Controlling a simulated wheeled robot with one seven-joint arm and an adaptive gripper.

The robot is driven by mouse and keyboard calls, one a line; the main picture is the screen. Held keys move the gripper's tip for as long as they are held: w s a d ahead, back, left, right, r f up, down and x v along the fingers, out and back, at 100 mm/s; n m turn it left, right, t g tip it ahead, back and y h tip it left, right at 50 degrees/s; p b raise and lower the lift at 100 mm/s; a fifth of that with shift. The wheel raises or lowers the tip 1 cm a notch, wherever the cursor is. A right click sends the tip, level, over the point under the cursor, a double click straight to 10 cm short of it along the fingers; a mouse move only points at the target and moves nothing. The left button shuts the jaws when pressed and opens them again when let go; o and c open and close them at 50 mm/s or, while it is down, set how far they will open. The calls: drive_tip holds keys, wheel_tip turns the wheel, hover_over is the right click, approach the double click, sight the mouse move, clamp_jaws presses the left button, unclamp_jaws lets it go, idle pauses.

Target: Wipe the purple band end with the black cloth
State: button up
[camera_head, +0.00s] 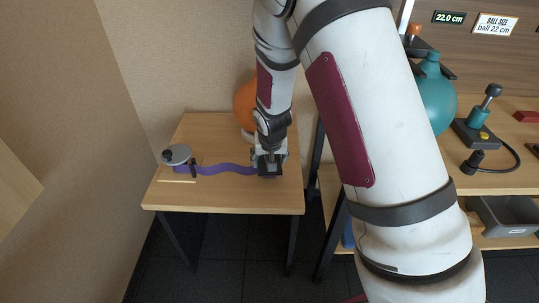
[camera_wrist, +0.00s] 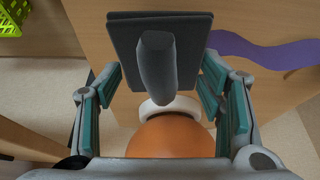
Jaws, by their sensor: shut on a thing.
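The purple band (camera_head: 222,168) lies in waves on the small wooden table, from a clamp at left to my gripper. In the wrist view the band (camera_wrist: 268,50) is at upper right, its near end close to the black cloth's right edge. The black cloth (camera_wrist: 190,32) looks like a stiff dark square with a thick grey grip standing on it. My gripper (camera_head: 269,158) is shut on it, with the fingers at either side in the wrist view. Whether the cloth touches the band or tabletop is unclear.
The small table (camera_head: 225,195) has a round-topped clamp (camera_head: 177,155) at left. An orange ball (camera_head: 243,103) is behind my gripper and also shows in the wrist view (camera_wrist: 170,138). The front of the tabletop is clear. A shelf with a teal ball (camera_head: 437,95) stands right.

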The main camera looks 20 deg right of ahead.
drive_tip(key=shift+s+a+r, duration=0.15)
drive_tip(key=shift+s, duration=0.6)
drive_tip(key=shift+w+d+f+b, duration=0.2)
drive_tip(key=shift+w+b, duration=0.1)
drive_tip(key=shift+w, duration=0.5)
drive_tip(key=shift+w+d+f+b, duration=0.15)
drive_tip(key=shift+w+b, duration=0.1)
drive_tip(key=shift+w, duration=0.5)
drive_tip(key=shift+s+a+f, duration=0.15)
drive_tip(key=shift+s+a, duration=0.05)
drive_tip(key=shift+s, duration=0.7)
drive_tip(key=shift+s+a+f, duration=0.1)
drive_tip(key=shift+s+a, duration=0.1)
drive_tip(key=shift+s, duration=0.65)
drive_tip(key=shift+w+d+f, duration=0.1)
drive_tip(key=shift+w+d, duration=0.05)
drive_tip(key=shift+w, duration=0.45)
drive_tip(key=shift+w+d+r+b, duration=0.1)
drive_tip(key=shift+w+r+b, duration=0.05)
drive_tip(key=shift+w, duration=0.3)
drive_tip(key=shift+w+d+r+b, duration=0.1)
drive_tip(key=shift+w+b, duration=0.05)
drive_tip(key=shift+w, duration=0.4)
drive_tip(key=shift+c, duration=0.6)
drive_tip(key=shift+s+a+r, duration=0.1)
drive_tip(key=shift+s+r, duration=0.15)
drive_tip(key=shift+s, duration=0.4)
drive_tip(key=shift+s+a+f, duration=0.15)
drive_tip(key=shift+s+a, duration=0.05)
drive_tip(key=shift+s, duration=0.55)
